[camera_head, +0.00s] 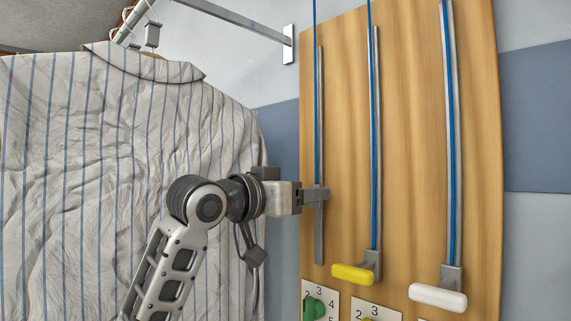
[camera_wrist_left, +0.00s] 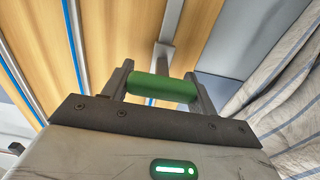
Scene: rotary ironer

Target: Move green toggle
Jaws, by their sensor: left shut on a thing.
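The green toggle (camera_wrist_left: 165,88) is a green bar handle, seen in the wrist view between the two fingers of my left gripper (camera_wrist_left: 160,80). In the head view my left gripper (camera_head: 317,194) is at the leftmost rail (camera_head: 319,236) of the wooden board, a little below its middle. It is shut on the toggle, which it hides in that view. A blue cord (camera_head: 316,110) runs down the rail to the gripper. My right gripper is not in view.
A yellow toggle (camera_head: 352,274) and a white toggle (camera_head: 437,297) sit low on their own rails on the wooden board (camera_head: 410,150). Cards with numbers and knobs, one with a green knob (camera_head: 314,308), are below. A striped shirt (camera_head: 80,180) hangs at the left, behind my arm.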

